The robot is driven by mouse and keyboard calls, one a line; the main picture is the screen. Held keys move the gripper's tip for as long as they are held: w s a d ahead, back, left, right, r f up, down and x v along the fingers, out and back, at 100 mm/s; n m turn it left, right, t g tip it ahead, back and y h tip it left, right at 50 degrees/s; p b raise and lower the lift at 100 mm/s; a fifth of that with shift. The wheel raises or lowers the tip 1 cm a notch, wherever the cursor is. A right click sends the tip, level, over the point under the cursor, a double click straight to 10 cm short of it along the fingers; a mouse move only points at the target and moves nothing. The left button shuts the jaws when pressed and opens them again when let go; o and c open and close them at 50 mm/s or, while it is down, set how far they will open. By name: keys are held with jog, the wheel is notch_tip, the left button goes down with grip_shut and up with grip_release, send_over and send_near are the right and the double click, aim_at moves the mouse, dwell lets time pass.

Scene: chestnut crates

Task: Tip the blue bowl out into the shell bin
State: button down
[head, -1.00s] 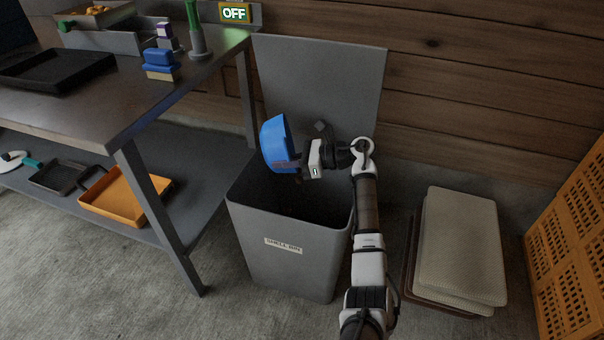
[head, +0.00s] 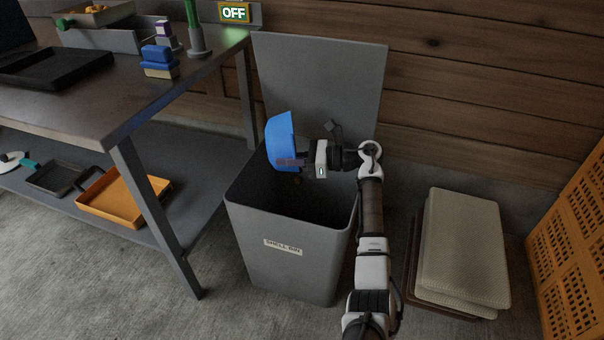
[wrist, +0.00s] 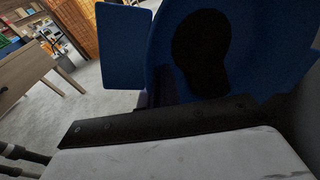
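The blue bowl (head: 281,140) is tipped steeply on its side over the open mouth of the grey shell bin (head: 285,255). My gripper (head: 300,162) reaches in from the right and is shut on the bowl's edge. In the wrist view the bowl (wrist: 275,75) fills the upper right, with a dark patch on its surface. Small dark specks show just below the bowl in the head view; I cannot tell what they are. The bin's raised lid (head: 320,80) stands behind the bowl. The bin's floor is too dark to make out.
A workbench (head: 110,100) with a black tray (head: 55,72) and a blue brush-like block (head: 158,60) stands left of the bin. An orange tray (head: 122,200) lies on its lower shelf.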

aim_at(274, 164)
jog(key=shift+d+b, duration=0.15)
jog(key=shift+b, duration=0.2)
jog(key=shift+r, duration=0.2)
jog(key=a+h+p, duration=0.1)
jog(key=p, duration=0.1)
jog(key=a+f+h+p, duration=0.1)
jog(key=p, duration=0.1)
jog(key=a+h+p, duration=0.1)
jog(key=a+p, duration=0.1)
jog(key=p, duration=0.1)
jog(key=shift+s+f+n+h, duration=0.2)
jog(key=shift+f+n+h, duration=0.1)
jog(key=shift+h, duration=0.1)
jog(key=s+a+f+n+h+p, duration=0.1)
jog(key=a+f+h+p, duration=0.1)
jog(key=a+h, duration=0.7)
jog(key=shift+f+t+h+p, duration=0.35)
jog(key=shift+f+h, duration=0.3)
jog(key=shift+h, duration=1.25)
jog(key=shift+a, duration=0.1)
